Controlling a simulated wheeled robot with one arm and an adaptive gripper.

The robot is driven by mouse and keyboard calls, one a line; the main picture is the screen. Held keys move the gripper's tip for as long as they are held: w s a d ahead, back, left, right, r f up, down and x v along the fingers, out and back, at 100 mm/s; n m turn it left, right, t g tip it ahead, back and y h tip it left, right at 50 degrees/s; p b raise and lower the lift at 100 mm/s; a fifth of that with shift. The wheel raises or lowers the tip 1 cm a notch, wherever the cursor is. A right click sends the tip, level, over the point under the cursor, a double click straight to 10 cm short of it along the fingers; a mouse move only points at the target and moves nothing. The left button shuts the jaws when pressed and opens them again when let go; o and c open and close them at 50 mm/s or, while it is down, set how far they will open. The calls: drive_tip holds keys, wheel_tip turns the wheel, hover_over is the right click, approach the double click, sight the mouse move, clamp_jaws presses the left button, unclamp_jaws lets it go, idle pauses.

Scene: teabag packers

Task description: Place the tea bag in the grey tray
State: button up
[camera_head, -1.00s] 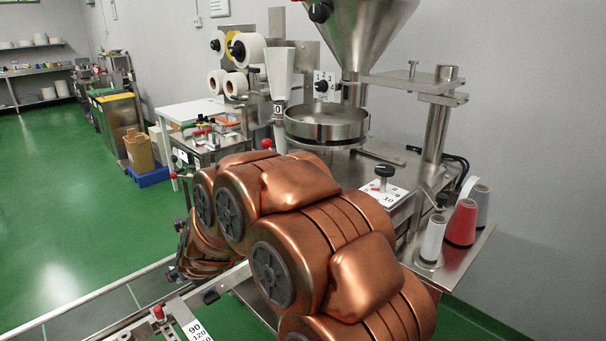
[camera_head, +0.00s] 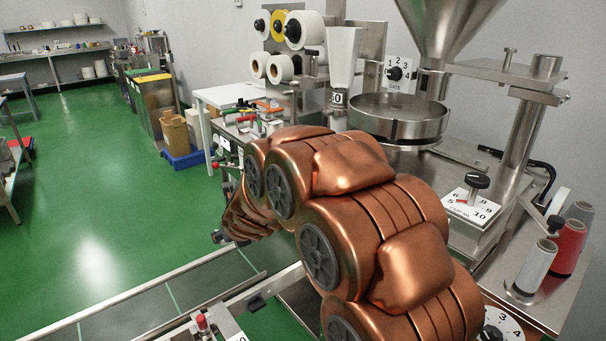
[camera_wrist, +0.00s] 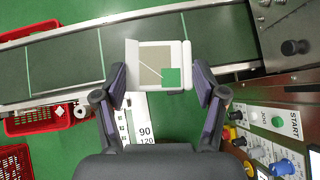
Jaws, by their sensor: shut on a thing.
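The tea bag (camera_wrist: 152,58) shows in the wrist view as a flat white packet with a beige middle and a green square tag. My gripper (camera_wrist: 160,74) is shut on it, with one dark finger at each side edge. Below the packet lie the conveyor belt (camera_wrist: 70,66) and its metal edge. I cannot make out the grey tray in either view.
The packing machine with its steel bowl (camera_head: 398,118) and thread spools (camera_head: 568,245) stands close on the right. Red crates (camera_wrist: 38,121) are at the wrist view's left, a control panel (camera_wrist: 275,122) at its right. Green floor (camera_head: 95,200) is open at the left.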

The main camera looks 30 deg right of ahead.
drive_tip(key=shift+w+a+r, duration=0.3)
drive_tip(key=shift+a+r, duration=0.1)
drive_tip(key=shift+r, duration=0.1)
drive_tip(key=shift+w+d+r, duration=0.1)
drive_tip(key=shift+d+r, duration=0.1)
drive_tip(key=shift+d, duration=0.1)
